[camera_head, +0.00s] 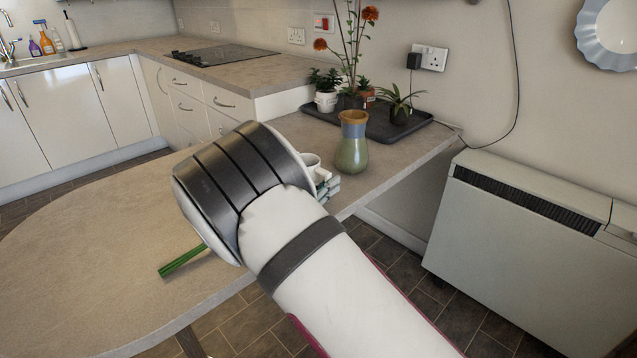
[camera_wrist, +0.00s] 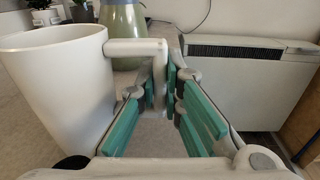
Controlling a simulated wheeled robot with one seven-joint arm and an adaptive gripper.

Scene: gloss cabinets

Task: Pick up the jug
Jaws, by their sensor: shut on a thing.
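The white jug (camera_wrist: 58,85), a plain mug-like vessel with a squared handle, fills the left of the wrist view. In the head view only part of its pale rim (camera_head: 311,159) shows past my wrist; my arm hides the rest. My gripper (camera_wrist: 166,85) is shut on the jug's handle, with its teal-padded fingers on either side of it. The gripper's fingers (camera_head: 328,185) also show a little beyond my wrist in the head view. The jug looks upright. Its base is hidden, so I cannot tell whether it touches the counter.
A green-and-blue vase (camera_head: 351,150) stands just behind the jug. A dark tray (camera_head: 425,125) with potted plants lies farther back. A green stick-like thing (camera_head: 183,262) lies left of my wrist. The left counter (camera_head: 90,245) is clear. A white heater (camera_head: 530,235) stands right.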

